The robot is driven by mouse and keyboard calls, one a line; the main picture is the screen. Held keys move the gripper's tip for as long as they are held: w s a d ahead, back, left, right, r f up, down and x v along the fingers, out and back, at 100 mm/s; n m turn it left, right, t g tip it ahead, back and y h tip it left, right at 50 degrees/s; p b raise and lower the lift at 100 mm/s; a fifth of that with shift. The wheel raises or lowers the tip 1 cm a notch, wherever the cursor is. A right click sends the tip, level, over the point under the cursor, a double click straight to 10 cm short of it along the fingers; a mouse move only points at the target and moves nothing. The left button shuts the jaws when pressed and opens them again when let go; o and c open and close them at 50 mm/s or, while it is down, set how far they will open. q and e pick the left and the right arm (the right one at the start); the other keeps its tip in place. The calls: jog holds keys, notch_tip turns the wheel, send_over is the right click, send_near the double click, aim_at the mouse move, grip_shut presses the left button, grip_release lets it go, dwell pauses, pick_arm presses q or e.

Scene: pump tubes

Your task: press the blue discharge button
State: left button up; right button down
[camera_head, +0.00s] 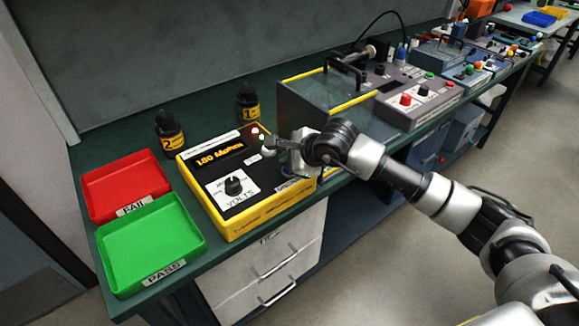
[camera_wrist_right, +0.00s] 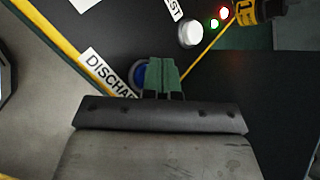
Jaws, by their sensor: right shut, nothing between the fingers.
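The blue discharge button (camera_wrist_right: 139,73) shows in the right wrist view on the dark top panel of the yellow-edged meter box (camera_head: 247,215), beside a white label (camera_wrist_right: 108,74) reading "DISCHA…". My right gripper (camera_wrist_right: 162,76) is shut and empty, with green fingertips together. In that view the fingertips overlap the button's right side and hide part of it; I cannot tell whether they touch it. In the head view my right gripper (camera_head: 274,144) is over the right part of the box, and I cannot make out the blue button clearly there. My left gripper is not in view.
A white button (camera_wrist_right: 190,34) and small red and green lights (camera_wrist_right: 219,18) are near the fingertips. The box has a black knob (camera_head: 234,185). Red (camera_head: 120,183) and green (camera_head: 150,243) trays stand left, two dark bottles (camera_head: 169,132) behind, a grey machine (camera_head: 320,105) right.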

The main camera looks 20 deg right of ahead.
jog(key=shift+f+b, duration=0.3)
dwell(0.5)
jog(key=shift+r+p, duration=0.45)
jog(key=shift+r, duration=0.6)
jog(key=shift+r+p, duration=1.15)
jog(key=shift+r, duration=1.4)
